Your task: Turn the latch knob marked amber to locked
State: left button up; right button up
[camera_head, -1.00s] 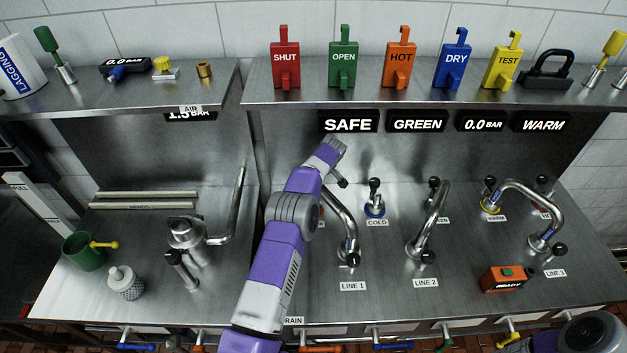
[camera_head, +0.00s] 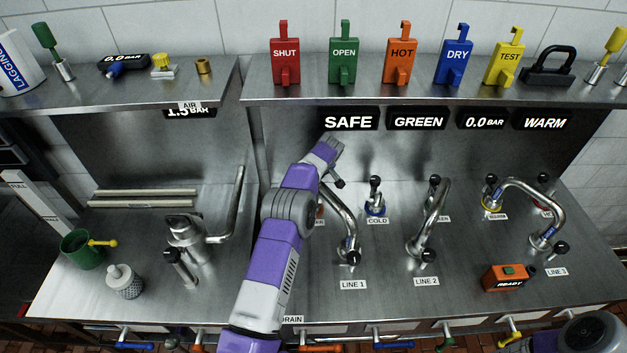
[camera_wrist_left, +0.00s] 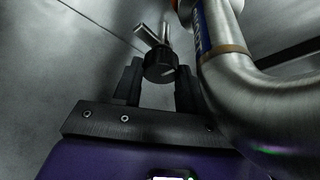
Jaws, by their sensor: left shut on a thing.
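My left gripper (camera_wrist_left: 157,82) is shut on a black ribbed knob (camera_wrist_left: 161,64) in the left wrist view, with one dark finger on each side of it. A metal stem with a crossbar shows beyond the knob. In the head view my purple left arm reaches over the bench behind the LINE 1 spout, and hides the gripped knob and most of its label. I cannot read the word amber anywhere. My right gripper is out of view.
The curved LINE 1 spout (camera_head: 347,222) stands right of my left arm; a thick pipe (camera_wrist_left: 232,95) runs close beside the right finger. The COLD knob (camera_head: 375,190) and LINE 2 spout (camera_head: 432,220) are further right. A shelf (camera_head: 400,93) with coloured tags crosses the back.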

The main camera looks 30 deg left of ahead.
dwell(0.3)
pick_arm(q)
jog(key=o, duration=1.1)
jog(key=shift+c, duration=0.2)
jog(key=shift+r, duration=0.15)
jog(key=v, duration=0.7)
jog(key=shift+d+r, duration=0.1)
